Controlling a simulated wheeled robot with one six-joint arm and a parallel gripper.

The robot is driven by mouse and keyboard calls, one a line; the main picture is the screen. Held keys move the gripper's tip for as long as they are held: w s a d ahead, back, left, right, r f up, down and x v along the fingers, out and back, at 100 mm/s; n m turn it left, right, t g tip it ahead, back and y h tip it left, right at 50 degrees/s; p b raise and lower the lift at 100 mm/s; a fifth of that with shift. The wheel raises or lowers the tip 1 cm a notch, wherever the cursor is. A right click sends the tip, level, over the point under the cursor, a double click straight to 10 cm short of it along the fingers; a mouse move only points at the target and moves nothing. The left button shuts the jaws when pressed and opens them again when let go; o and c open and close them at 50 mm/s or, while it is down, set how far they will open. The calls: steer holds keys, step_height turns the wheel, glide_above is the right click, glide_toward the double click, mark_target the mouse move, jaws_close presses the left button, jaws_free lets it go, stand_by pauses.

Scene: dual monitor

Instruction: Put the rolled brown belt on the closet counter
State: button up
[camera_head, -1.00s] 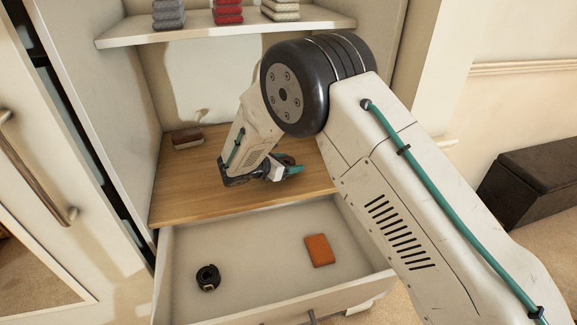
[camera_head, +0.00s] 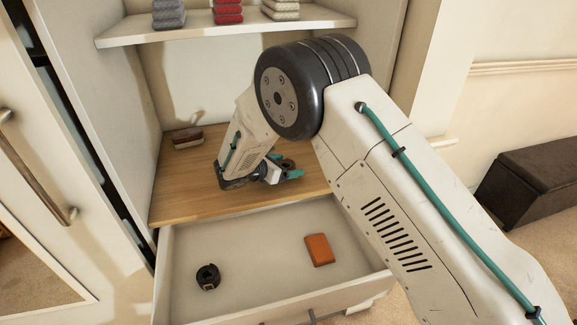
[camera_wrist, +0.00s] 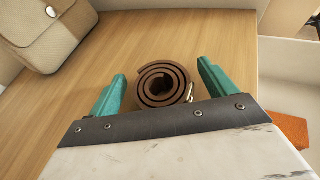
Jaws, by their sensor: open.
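The rolled brown belt (camera_wrist: 162,84) stands on the wooden closet counter (camera_wrist: 60,125), its spiral end showing in the wrist view. My gripper (camera_wrist: 160,72) is open, with one teal finger on each side of the belt and gaps visible between. In the head view my gripper (camera_head: 292,173) is low over the right part of the counter (camera_head: 190,190). There the belt (camera_head: 287,163) shows only as a small dark brown shape, partly hidden by the gripper.
Below the counter, an open drawer (camera_head: 240,255) holds a black rolled belt (camera_head: 208,276) and an orange wallet (camera_head: 319,249). A brown and beige item (camera_head: 187,137) lies at the counter's back left. Folded towels (camera_head: 227,12) sit on the shelf above.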

steer(key=v, duration=1)
steer(key=shift+s+a+r, duration=0.2)
steer(key=shift+a+r, duration=0.05)
steer(key=shift+a, duration=0.05)
steer(key=s+d+r+m+g+y, duration=0.1)
steer(key=s+d+r+m+g, duration=0.3)
steer(key=d+r, duration=0.5)
steer(key=s+d+r+m+g, duration=0.2)
steer(key=d+r+m, duration=0.45)
steer(key=d, duration=0.45)
steer(key=s+d+r+m+g+y, duration=0.3)
steer(key=s+d+r+m, duration=0.45)
steer(key=s+d, duration=0.5)
steer(key=s+d+m+y, duration=0.1)
steer(key=s+m+y, duration=0.2)
steer(key=s, duration=0.6)
steer(key=s+d+m+t+y, duration=0.1)
steer(key=s+m, duration=0.4)
steer(key=s, duration=0.5)
steer(key=shift+s+d+f+y, duration=0.25)
steer(key=shift+d+y, duration=0.3)
steer(key=shift+y, duration=0.55)
steer(key=shift+c, duration=0.3)
